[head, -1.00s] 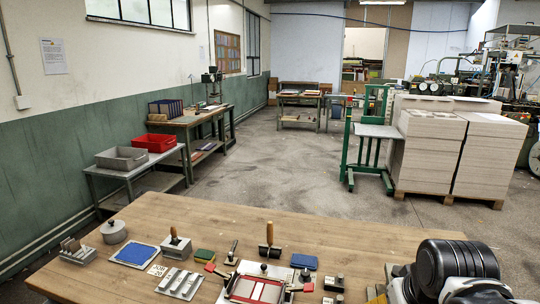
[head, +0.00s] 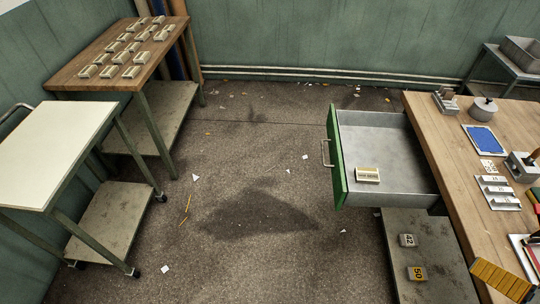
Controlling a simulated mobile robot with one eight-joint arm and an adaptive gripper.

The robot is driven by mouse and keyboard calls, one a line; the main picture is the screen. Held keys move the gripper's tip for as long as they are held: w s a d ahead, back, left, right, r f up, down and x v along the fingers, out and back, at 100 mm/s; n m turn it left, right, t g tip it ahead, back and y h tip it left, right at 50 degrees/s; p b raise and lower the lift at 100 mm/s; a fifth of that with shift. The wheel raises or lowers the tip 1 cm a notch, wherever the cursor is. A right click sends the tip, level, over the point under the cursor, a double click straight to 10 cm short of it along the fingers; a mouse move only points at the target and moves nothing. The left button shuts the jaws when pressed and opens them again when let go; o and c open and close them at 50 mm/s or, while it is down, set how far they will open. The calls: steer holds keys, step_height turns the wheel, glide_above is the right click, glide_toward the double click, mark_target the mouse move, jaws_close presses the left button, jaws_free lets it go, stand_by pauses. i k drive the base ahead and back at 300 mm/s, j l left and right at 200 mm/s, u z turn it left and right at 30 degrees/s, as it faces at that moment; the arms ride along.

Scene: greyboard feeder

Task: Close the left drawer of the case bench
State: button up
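The case bench (head: 466,150) with its wooden top stands at the right of the head view. Its drawer (head: 385,132) is pulled far out to the left over the floor. The drawer has a green front (head: 337,160) with a pale bar handle (head: 325,153) facing left. A small cream block (head: 367,175) lies inside the drawer near its front. My gripper is not in view, so its state is hidden.
A white-topped cart (head: 50,155) and a wooden table (head: 120,55) with several small cream blocks stand at the left. A lower shelf (head: 425,260) under the bench carries numbered blocks. The floor (head: 245,190) between is clear apart from scraps.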

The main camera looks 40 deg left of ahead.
mark_target(389, 143)
steer(key=u, duration=1.2)
steer(key=i+j, duration=0.85)
